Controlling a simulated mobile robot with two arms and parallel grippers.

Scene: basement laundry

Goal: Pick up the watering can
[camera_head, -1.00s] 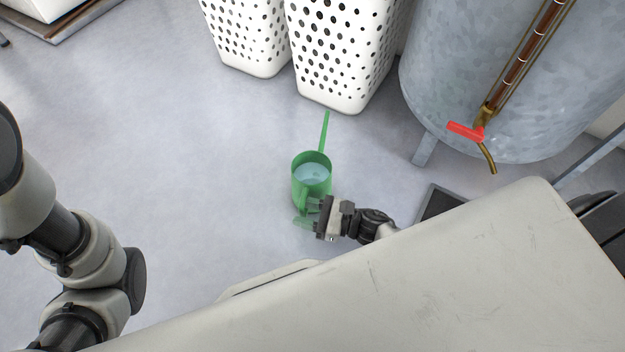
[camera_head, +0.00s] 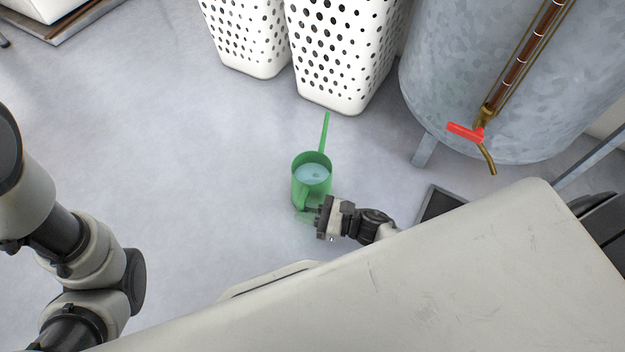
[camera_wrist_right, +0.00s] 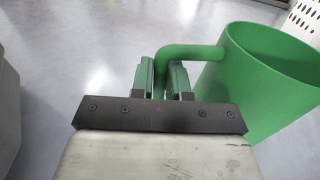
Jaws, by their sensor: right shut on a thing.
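The green watering can (camera_head: 312,180) stands upright on the floor near the middle of the head view, with pale blue water inside and its spout pointing away from me. Its handle faces my side. My right gripper (camera_head: 308,214) reaches it from the right and is shut on the handle. In the right wrist view the can (camera_wrist_right: 262,85) is at the right, and the two fingers of my right gripper (camera_wrist_right: 162,85) sit on either side of the handle. My left arm shows at the left edge of the head view, but its gripper is out of view.
Two white perforated baskets (camera_head: 340,60) stand beyond the can. A large grey metal tank (camera_head: 500,70) with a red-handled tap (camera_head: 466,131) stands at the upper right. A dark floor grate (camera_head: 440,203) lies right of my right gripper. The floor left of the can is clear.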

